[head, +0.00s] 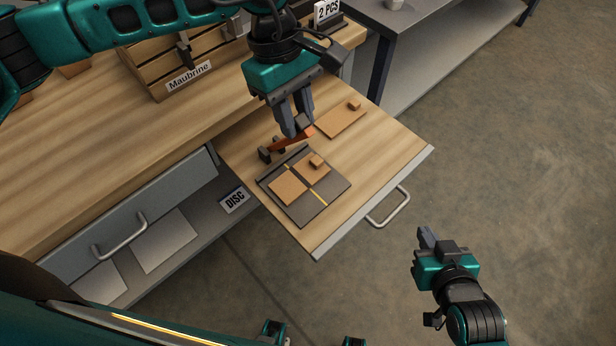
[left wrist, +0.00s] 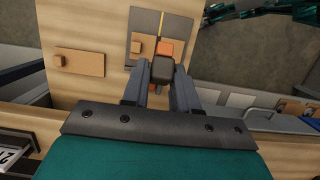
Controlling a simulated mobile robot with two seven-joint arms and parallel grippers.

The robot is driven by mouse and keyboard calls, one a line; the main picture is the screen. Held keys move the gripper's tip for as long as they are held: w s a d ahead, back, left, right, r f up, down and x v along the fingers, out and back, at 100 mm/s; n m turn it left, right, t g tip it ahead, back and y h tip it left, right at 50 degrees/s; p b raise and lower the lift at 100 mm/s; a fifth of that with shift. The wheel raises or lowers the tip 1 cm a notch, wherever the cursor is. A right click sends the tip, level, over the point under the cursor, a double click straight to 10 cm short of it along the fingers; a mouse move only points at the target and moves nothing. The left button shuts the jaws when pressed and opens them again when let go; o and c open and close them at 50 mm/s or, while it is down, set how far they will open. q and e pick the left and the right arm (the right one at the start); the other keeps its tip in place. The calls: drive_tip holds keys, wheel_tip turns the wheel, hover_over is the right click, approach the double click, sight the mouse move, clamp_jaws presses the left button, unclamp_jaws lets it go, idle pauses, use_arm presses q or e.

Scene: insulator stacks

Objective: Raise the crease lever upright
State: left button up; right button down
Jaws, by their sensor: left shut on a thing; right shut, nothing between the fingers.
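The crease lever (head: 287,142) is an orange bar with a dark end, beside the far edge of a dark creasing board (head: 318,208). It slants from a dark pivot block (head: 265,154) toward my left gripper (head: 297,132) and looks leaned over, not upright. My left gripper is shut on the lever's dark end. My right gripper (head: 424,240) is shut and empty, out over the floor at right.
Another brown piece (head: 340,121) lies on the pulled-out wooden surface. A "Maubrine" rack (head: 172,95) stands at back left. A handle (head: 388,207) sticks out in front; the floor there is clear.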

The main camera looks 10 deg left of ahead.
use_arm(q)
drive_tip(key=shift+w+a+r, duration=0.35)
drive_tip(key=shift+a, duration=0.1)
drive_tip(key=shift+w+a, duration=0.1)
drive_tip(key=shift+w+a+r, duration=0.2)
drive_tip(key=shift+w+a, duration=0.15)
drive_tip(key=shift+a, duration=0.15)
drive_tip(key=shift+w+a+r, duration=0.15)
drive_tip(key=shift+w+a, duration=0.2)
drive_tip(key=shift+a, duration=0.1)
drive_tip(key=o, duration=0.7)
drive_tip(key=shift+o, duration=0.2)
drive_tip(key=shift+s, duration=0.1)
drive_tip(key=shift+s+d+r+p, duration=0.2)
drive_tip(key=shift+s+d+r, duration=0.35)
drive_tip(key=shift+d+r, duration=0.25)
drive_tip(key=shift+s+d+r+p, duration=0.25)
drive_tip(key=shift+s+d+r, duration=0.3)
drive_tip(key=shift+d+r, duration=0.2)
drive_tip(key=shift+s+d+r+p, duration=0.2)
drive_tip(key=shift+s+d+r, duration=0.35)
drive_tip(key=shift+d+r, duration=0.25)
drive_tip(key=shift+f, duration=0.1)
drive_tip(key=shift+s, duration=0.1)
